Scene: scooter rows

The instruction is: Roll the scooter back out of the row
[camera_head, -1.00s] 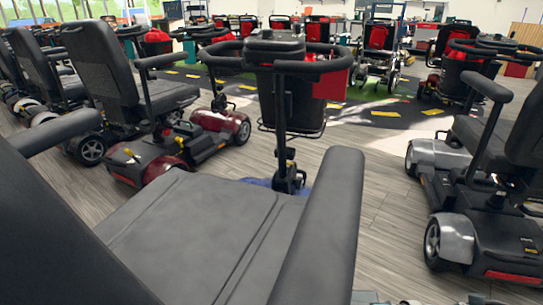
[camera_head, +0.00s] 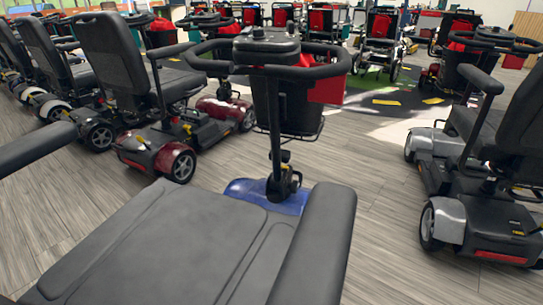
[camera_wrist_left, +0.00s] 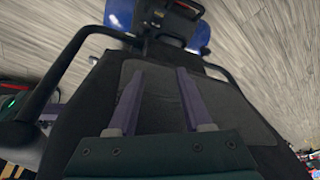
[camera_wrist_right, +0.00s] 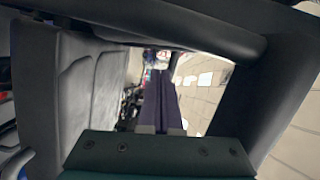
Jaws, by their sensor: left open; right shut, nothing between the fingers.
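A scooter stands in front of me in the head view, with a black seat (camera_head: 185,240), a blue deck (camera_head: 245,190) and a handlebar (camera_head: 266,48) with a dark basket. Its right armrest (camera_head: 318,245) is at the lower middle. Neither gripper shows in the head view. In the left wrist view, my left gripper (camera_wrist_left: 158,85) is open, its purple fingers apart in front of the dark seat. In the right wrist view, my right gripper (camera_wrist_right: 160,85) is shut and empty, between the grey seat cushion (camera_wrist_right: 85,80) and a black armrest (camera_wrist_right: 190,25). I cannot tell whether either touches the scooter.
A red scooter (camera_head: 185,150) stands close on the left, with several more beyond it. A grey scooter (camera_head: 480,190) stands on the right. Bare wooden floor (camera_head: 370,180) separates it from the blue one. More scooters fill the back.

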